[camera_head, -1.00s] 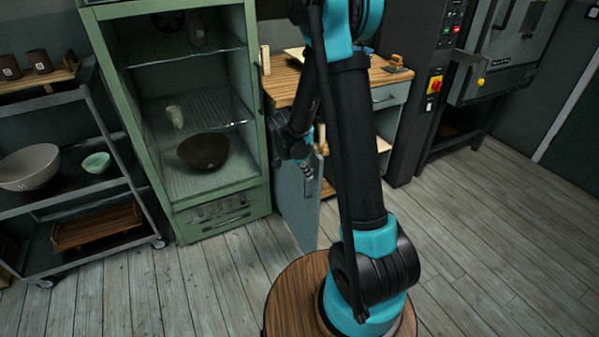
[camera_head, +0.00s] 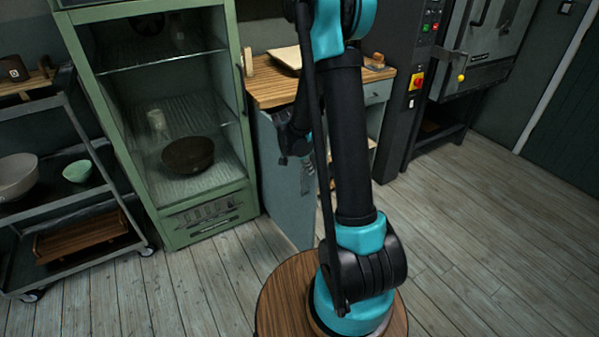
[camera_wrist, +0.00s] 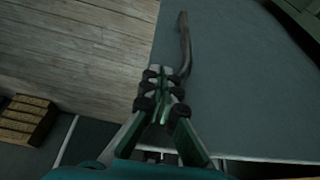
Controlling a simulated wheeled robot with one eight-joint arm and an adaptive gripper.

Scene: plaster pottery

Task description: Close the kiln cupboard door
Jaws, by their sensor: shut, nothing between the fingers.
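The cupboard door (camera_head: 285,212) is a blue-grey panel below the wooden worktop in the head view. It stands ajar, and my arm hides its right part. In the wrist view the door (camera_wrist: 245,95) fills the right side, with a curved dark metal handle (camera_wrist: 184,45) on it. My gripper (camera_wrist: 158,72) is shut and empty, close to the door face and just beside the handle's near end. I cannot tell whether it touches. In the head view my gripper (camera_head: 307,178) is small, in front of the door and partly hidden by my arm.
A grey cart (camera_head: 75,210) is further left. The wooden worktop (camera_head: 278,92) holds a board. A kiln (camera_head: 480,62) stands at the right. The plank floor (camera_head: 480,240) at right is clear.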

